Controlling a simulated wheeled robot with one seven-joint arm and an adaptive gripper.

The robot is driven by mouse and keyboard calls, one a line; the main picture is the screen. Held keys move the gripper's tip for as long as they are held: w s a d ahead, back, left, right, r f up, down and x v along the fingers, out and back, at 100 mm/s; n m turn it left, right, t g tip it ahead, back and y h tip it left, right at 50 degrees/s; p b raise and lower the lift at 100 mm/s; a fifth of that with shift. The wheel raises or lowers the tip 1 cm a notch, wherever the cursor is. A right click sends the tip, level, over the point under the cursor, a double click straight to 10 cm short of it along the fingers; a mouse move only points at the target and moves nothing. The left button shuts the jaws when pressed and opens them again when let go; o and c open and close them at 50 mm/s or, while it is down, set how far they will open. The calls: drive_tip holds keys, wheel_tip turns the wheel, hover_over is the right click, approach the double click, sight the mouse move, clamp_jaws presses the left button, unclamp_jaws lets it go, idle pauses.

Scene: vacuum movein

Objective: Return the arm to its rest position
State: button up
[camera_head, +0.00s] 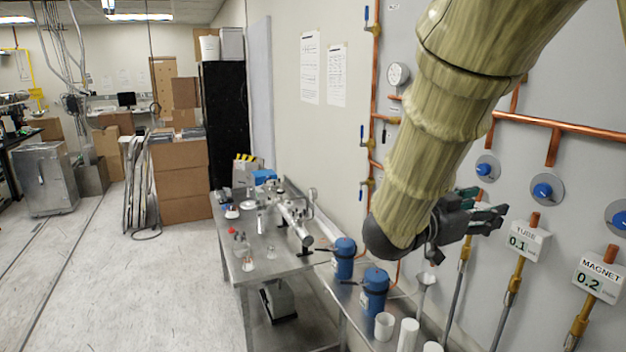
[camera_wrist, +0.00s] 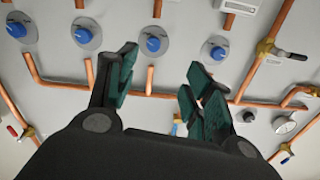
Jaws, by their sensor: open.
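My gripper (camera_head: 484,216) is at the end of my arm, which is wrapped in a wrinkled tan sleeve and reaches down from the top right in the head view. The dark gripper points right, in front of the wall panel with copper pipes. In the wrist view my gripper (camera_wrist: 160,88) shows two green-padded fingers spread apart with nothing between them. The panel and its pipes show behind the gap. The arm hides part of the panel and pipes in the head view.
Blue valve knobs (camera_head: 542,191) and copper pipes line the right wall, with signs "TUBE 0.1" (camera_head: 525,241) and "MAGNET 0.2" (camera_head: 597,277). Blue canisters (camera_head: 375,290) and white cups stand below the arm. A metal table (camera_head: 287,266) with instruments is left of it. Floor (camera_head: 130,290) is open at left.

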drive_tip(key=w+a+f+n+t+y, duration=0.1)
drive_tip(key=w+f+n+y, duration=0.25)
drive_tip(key=f, duration=0.75)
drive_tip(key=w+a+f+n+t+y, duration=0.15)
drive_tip(key=f+n, duration=0.25)
drive_tip(key=f, duration=0.8)
drive_tip(key=s+a+f+n+g+y, duration=0.1)
drive_tip(key=s+f+n+y, duration=0.15)
drive_tip(key=f, duration=0.65)
drive_tip(key=s+a+f+n+y, duration=0.1)
drive_tip(key=s+f+y, duration=0.25)
drive_tip(key=f, duration=0.55)
drive_tip(key=s+a+f+n+g+y, duration=0.1)
drive_tip(key=s+f+g, duration=0.1)
drive_tip(key=s+f, duration=0.55)
drive_tip(key=s+a+f+n+g+y, duration=0.1)
drive_tip(key=s+a+f+g+y, duration=0.1)
drive_tip(key=s+f, duration=0.55)
drive_tip(key=s+a+f+n+g+y, duration=0.15)
drive_tip(key=s+f, duration=0.25)
drive_tip(key=s, duration=0.5)
drive_tip(key=s+a+f+g+y, duration=0.1)
drive_tip(key=s+f+g, duration=0.3)
drive_tip(key=s, duration=0.5)
wheel_tip(320, 180, down, 14)
drive_tip(key=b, duration=1.3)
drive_tip(key=shift+t, duration=0.3)
drive_tip(key=shift+d, duration=0.1)
